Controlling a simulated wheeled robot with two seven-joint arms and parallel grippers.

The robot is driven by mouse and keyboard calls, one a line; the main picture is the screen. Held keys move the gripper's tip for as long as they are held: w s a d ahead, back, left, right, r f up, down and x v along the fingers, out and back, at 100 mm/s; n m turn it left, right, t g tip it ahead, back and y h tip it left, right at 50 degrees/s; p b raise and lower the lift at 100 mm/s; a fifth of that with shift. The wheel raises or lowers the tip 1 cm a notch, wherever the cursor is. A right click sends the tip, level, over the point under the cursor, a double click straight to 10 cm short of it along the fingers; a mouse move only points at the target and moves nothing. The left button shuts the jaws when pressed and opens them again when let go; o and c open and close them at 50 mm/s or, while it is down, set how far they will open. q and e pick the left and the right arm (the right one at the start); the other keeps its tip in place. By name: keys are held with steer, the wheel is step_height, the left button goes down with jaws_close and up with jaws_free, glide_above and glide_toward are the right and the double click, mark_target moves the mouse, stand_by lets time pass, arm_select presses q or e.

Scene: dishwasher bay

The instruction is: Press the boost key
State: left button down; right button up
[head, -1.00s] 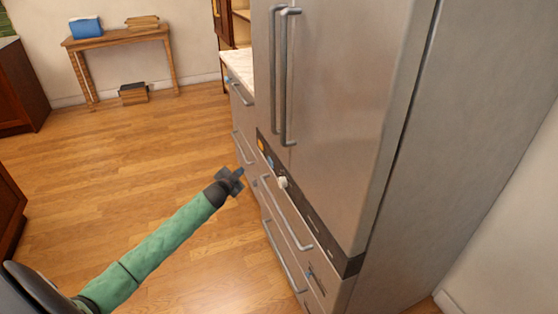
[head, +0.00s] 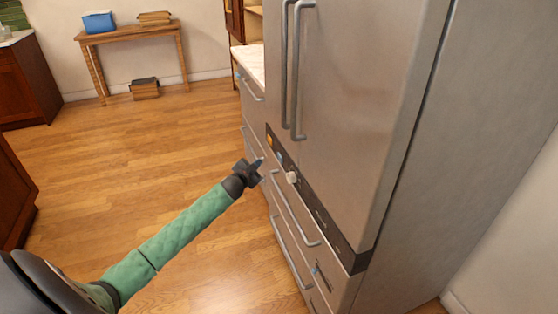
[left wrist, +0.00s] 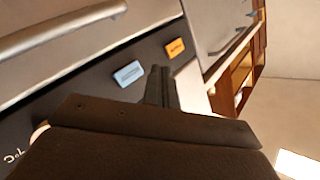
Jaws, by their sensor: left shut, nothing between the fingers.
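A dark control strip (head: 327,228) runs across the steel appliance. An orange key (head: 269,141) and a blue key (head: 280,157) sit at its far end, beside a white knob (head: 292,177). The left wrist view shows the orange key (left wrist: 175,48) and the blue key (left wrist: 128,74) close up; their lettering is too small to read, so I cannot tell which is boost. My left gripper (head: 259,162) is shut and empty, just in front of the strip. In the left wrist view its fingers (left wrist: 160,85) point between the keys, seemingly apart from the strip. My right gripper is not in view.
Long bar handles (head: 294,208) stick out from the drawers under the strip, and upright handles (head: 299,70) from the doors above. A wooden table (head: 130,36) stands at the back wall. The wooden floor (head: 120,160) left of the appliance is clear.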

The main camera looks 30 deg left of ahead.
mark_target(280, 158)
arm_select(q)
steer(key=shift+w+d+b, duration=0.3)
steer(key=shift+w+d, duration=1.45)
steer(key=shift+w, duration=0.3)
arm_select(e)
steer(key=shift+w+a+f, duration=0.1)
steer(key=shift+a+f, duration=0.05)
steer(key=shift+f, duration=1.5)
arm_select(q)
steer(key=shift+w+d+r, duration=0.1)
steer(key=shift+w, duration=0.05)
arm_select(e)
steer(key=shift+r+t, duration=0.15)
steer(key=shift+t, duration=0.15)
arm_select(q)
steer(key=shift+w+d, duration=0.2)
